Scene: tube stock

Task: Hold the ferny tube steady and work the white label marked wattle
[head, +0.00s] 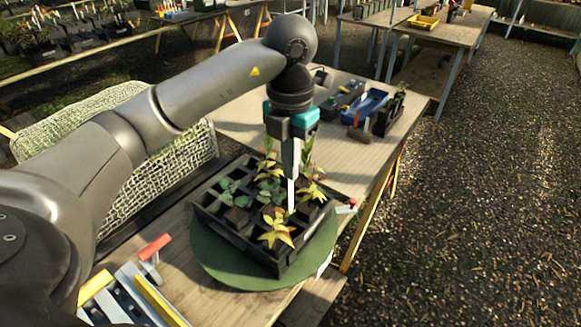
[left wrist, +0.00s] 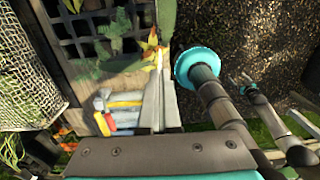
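A black cell tray (head: 281,268) holds several small plants, some green, some yellow-leaved, on a round green stand (head: 215,262). My left gripper (head: 291,210) points down over the tray's right part, beside a yellow-leaved plant (head: 276,232). Its fingers look closed together in the left wrist view (left wrist: 161,52), with yellow leaves (left wrist: 150,42) beside the tips; nothing is clearly held. A small white label (head: 345,209) shows by the tray's right edge, near a red knob; its writing is too small to read.
Behind the tray, a blue tray (head: 364,106) and dark boxes stand on the bench (head: 232,112). A red-handled tool (head: 154,247) and a yellow-edged holder (head: 150,296) lie at front left. Woven netting (head: 120,145) lies left. Gravel floor (head: 480,190) is clear at right.

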